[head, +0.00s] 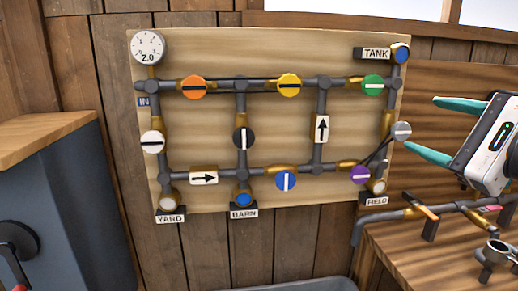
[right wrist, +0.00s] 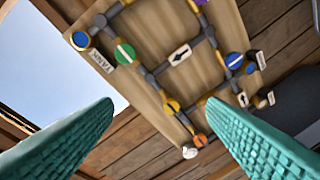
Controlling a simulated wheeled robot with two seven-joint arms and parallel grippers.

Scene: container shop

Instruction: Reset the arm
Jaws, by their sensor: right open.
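My right gripper (head: 432,130) is at the right of the head view, with two teal fingers spread apart and nothing between them. It is in front of the right edge of the wooden pipe board (head: 265,130), near a grey round knob (head: 401,131); I cannot tell whether they touch. In the right wrist view the fingers (right wrist: 165,140) are wide apart, with the board (right wrist: 150,60) beyond them, seen tilted. My left gripper is not in view.
The board carries pipes, a gauge (head: 148,47) and coloured valves, among them orange (head: 194,88), green (head: 372,86) and purple (head: 360,174). A wooden bench (head: 440,255) with pipe parts is at the lower right. A dark cabinet (head: 60,200) stands at the left.

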